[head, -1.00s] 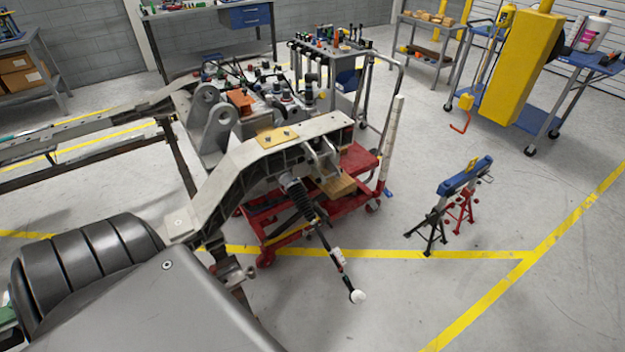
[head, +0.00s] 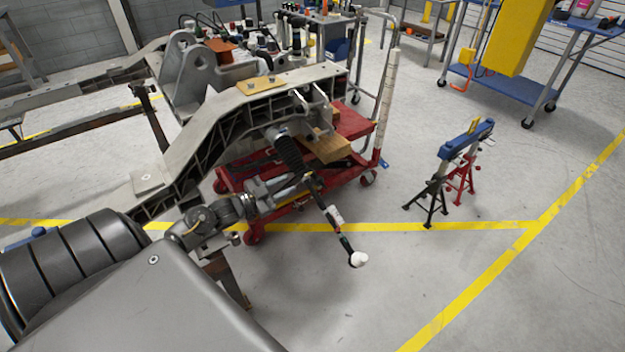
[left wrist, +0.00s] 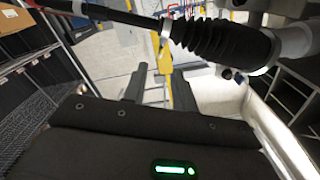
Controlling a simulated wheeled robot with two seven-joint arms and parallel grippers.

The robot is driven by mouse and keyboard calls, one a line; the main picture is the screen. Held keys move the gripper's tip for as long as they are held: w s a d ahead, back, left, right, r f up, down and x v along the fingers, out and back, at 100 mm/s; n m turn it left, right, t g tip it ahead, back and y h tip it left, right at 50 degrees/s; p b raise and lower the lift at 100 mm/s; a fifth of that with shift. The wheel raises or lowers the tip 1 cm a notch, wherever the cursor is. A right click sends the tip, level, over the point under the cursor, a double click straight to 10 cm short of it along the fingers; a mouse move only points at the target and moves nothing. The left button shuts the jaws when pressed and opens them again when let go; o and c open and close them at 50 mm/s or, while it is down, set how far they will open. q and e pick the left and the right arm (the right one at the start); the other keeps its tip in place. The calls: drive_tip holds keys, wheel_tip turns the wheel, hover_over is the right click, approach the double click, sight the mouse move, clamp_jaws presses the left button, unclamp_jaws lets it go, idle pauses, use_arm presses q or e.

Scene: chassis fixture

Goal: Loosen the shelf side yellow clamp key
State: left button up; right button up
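My left gripper (head: 305,184) is at the dark ribbed boot (head: 288,150) and thin rod (head: 322,205) hanging below the grey chassis beam (head: 215,115). In the left wrist view my gripper (left wrist: 159,88) has its two dark fingers apart, with nothing clearly held between them. The boot (left wrist: 215,38) and rod cross the top of that view, beyond the fingers. I cannot make out a yellow clamp key for certain. My right gripper is not in view.
A red cart (head: 350,125) stands under the beam. A blue trolley (head: 515,85) is at the back right. The floor at front right is clear.

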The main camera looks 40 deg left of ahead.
sight(305, 176)
use_arm(q)
drive_tip(key=x, duration=1)
drive_tip(key=shift+w+d, duration=0.1)
drive_tip(key=shift+w, duration=0.25)
